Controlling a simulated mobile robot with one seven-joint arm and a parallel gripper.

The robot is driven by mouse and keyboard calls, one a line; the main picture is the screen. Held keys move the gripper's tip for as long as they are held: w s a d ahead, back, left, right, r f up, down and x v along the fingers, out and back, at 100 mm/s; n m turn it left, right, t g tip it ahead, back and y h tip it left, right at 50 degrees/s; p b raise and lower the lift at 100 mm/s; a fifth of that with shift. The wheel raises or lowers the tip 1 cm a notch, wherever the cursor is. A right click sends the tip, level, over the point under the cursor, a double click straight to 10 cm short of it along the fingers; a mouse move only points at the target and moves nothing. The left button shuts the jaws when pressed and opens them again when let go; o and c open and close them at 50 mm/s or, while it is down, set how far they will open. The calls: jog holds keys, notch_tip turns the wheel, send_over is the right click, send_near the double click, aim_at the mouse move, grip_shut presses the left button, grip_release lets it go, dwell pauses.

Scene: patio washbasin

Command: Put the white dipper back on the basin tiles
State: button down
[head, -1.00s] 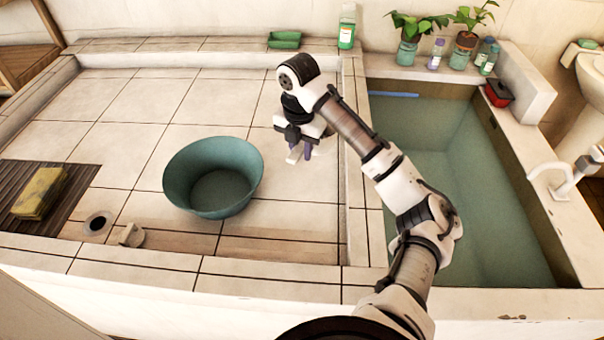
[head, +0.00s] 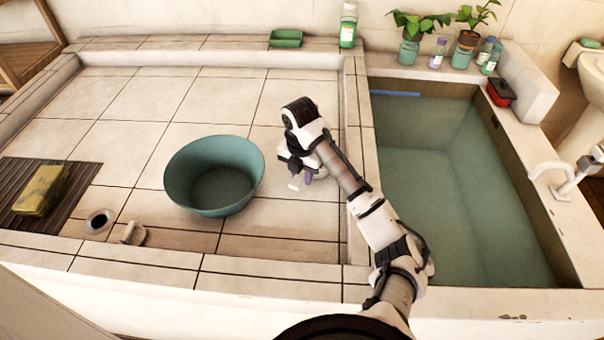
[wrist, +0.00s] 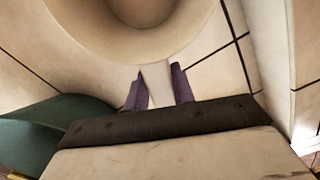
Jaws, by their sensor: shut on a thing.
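My gripper (head: 304,177) is low over the tiled basin floor (head: 275,218), just right of the teal tub. It is shut on the handle of the white dipper (head: 294,184). In the wrist view the purple fingertips (wrist: 159,88) pinch the pale handle, and the dipper's round bowl (wrist: 95,28) fills the top of the picture. The bowl is mostly hidden behind my gripper in the head view. The dipper is at or just above the tiles; I cannot tell whether it touches them.
The teal tub (head: 190,185) stands close to the left of my gripper. A raised tiled wall (head: 355,130) separates the tiles from the water tank (head: 430,140) at right. A yellow sponge (head: 41,190) lies on a dark ribbed board at far left. Tiles behind are clear.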

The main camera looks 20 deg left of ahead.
jog(key=shift+f, duration=0.15)
jog(key=c, duration=1.2)
grip_release()
jog(key=r, duration=1.2)
jog(key=shift+s+r, duration=0.15)
jog(key=shift+s, duration=0.1)
